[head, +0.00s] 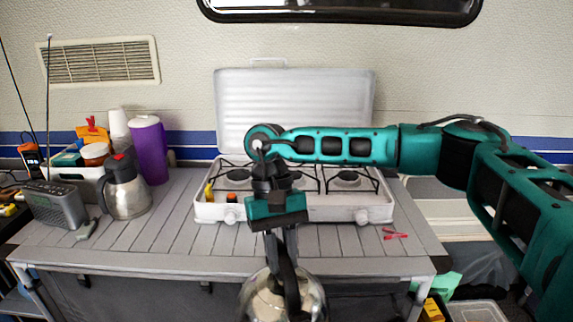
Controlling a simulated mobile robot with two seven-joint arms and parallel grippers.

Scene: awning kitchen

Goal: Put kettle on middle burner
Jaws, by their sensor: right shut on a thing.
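A shiny metal kettle (258,300) with a dark handle hangs at the bottom of the head view, in front of the table's front edge; its lower part is cut off. My right gripper (284,262) comes down from above and is shut on the kettle's handle. The white camping stove (300,212) stands on the table behind it, lid raised. Its right burner (347,178) shows clearly. The middle burner (299,178) is partly hidden by my right arm and wrist, and the left burner is partly hidden too. My left gripper is not in view.
The slatted grey table (165,232) has free room in front of the stove. A small red item (395,234) lies right of the stove's front.

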